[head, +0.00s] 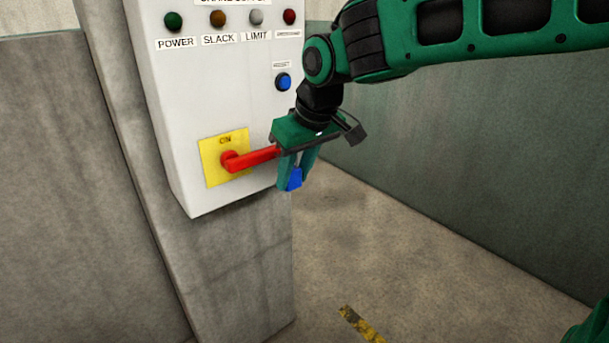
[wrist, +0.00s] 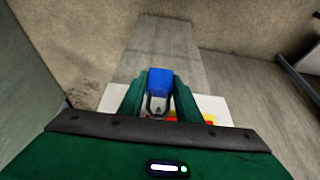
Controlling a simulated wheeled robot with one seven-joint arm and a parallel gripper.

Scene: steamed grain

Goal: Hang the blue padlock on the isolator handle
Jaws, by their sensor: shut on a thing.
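The blue padlock (head: 294,180) is held between the fingers of my gripper (head: 297,172), which is shut on it and points down. In the wrist view the padlock (wrist: 160,80) shows its blue body, with the dark shackle (wrist: 158,106) toward the palm. The red isolator handle (head: 252,158) sticks out to the right from a yellow plate (head: 212,176) marked ON. Its end meets my gripper in the head view and is partly hidden there. Bits of red show by the fingers in the wrist view. I cannot tell whether the shackle is around the handle.
The white control box (head: 240,108) is on a concrete pillar (head: 240,265). It carries several indicator lamps and a blue button (head: 283,82) above the handle. Walls stand at both sides. The floor (head: 390,250) to the right is open, with a yellow-black strip (head: 361,325).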

